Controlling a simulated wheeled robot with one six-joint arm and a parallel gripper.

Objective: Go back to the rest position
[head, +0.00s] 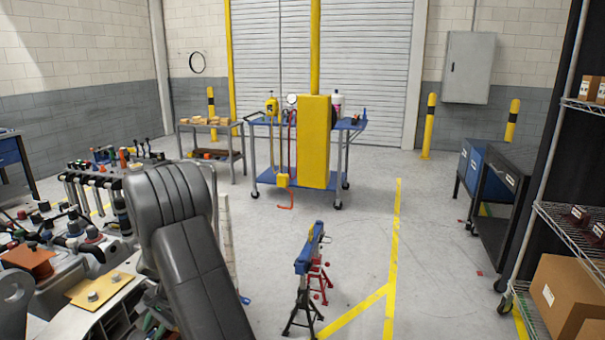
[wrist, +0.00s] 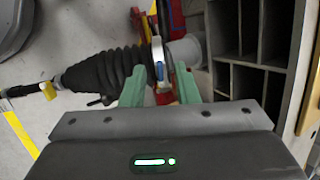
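My gripper (wrist: 161,75) shows in the wrist view, with two green fingers spread apart. Between the fingertips is a white ring-shaped clamp (wrist: 158,52) with a blue part, and gaps show on both sides of it. The clamp sits around the end of a black ribbed boot (wrist: 105,68), beside a grey cylindrical part (wrist: 185,52). I see no finger touching the clamp. The undersides of these parts are hidden by the fingers and the gripper body. I cannot make out my gripper in the head view.
A grey compartment tray (wrist: 243,82) stands close at the right in the wrist view. In the head view, a crowded bench (head: 70,295) is at the left and a blue-and-red stand (head: 308,250) at lower middle.

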